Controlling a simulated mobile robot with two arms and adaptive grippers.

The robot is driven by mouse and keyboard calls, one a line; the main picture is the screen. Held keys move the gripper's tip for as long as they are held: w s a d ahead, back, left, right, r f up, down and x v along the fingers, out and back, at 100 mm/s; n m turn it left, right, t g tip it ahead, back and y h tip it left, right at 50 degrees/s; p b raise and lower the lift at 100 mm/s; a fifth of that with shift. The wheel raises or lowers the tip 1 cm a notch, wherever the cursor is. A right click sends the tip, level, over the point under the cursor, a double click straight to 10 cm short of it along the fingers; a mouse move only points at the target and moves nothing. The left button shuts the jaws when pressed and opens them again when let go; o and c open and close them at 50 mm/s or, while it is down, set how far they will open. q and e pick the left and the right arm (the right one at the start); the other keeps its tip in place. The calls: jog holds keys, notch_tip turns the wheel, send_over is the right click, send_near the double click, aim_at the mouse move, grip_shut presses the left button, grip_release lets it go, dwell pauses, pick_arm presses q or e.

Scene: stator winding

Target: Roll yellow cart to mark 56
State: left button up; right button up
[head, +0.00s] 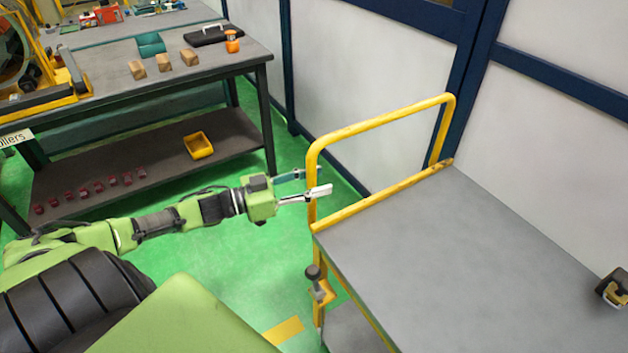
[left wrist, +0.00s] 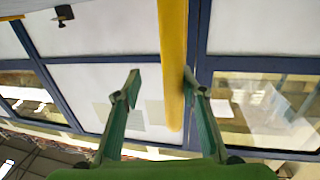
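The yellow cart has a grey flat deck (head: 470,255) and a yellow tubular push handle (head: 380,124) at its far left end. My left gripper (head: 317,181) is at the handle's near upright post, with one finger in front of it and the other behind. In the left wrist view, the yellow post (left wrist: 172,60) stands between the two fingers of my left gripper (left wrist: 163,82), nearer the right finger. The fingers are apart, so it is open around the post. My right gripper is not in view. I see no readable number 56.
A workbench (head: 100,80) with wooden blocks (head: 163,63) and a lower shelf stands at the left. A wall of pale panels (head: 370,60) runs behind the cart. A yellow floor marking (head: 284,330) lies left of the cart. Green floor between bench and cart is clear.

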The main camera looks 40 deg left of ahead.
pick_arm(q)
jog(key=shift+d, duration=0.1)
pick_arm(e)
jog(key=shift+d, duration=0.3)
pick_arm(q)
jog(key=shift+s+a+f, duration=0.1)
jog(key=shift+s+a, duration=0.15)
jog(key=shift+s, duration=0.15)
jog(key=v, duration=1.1)
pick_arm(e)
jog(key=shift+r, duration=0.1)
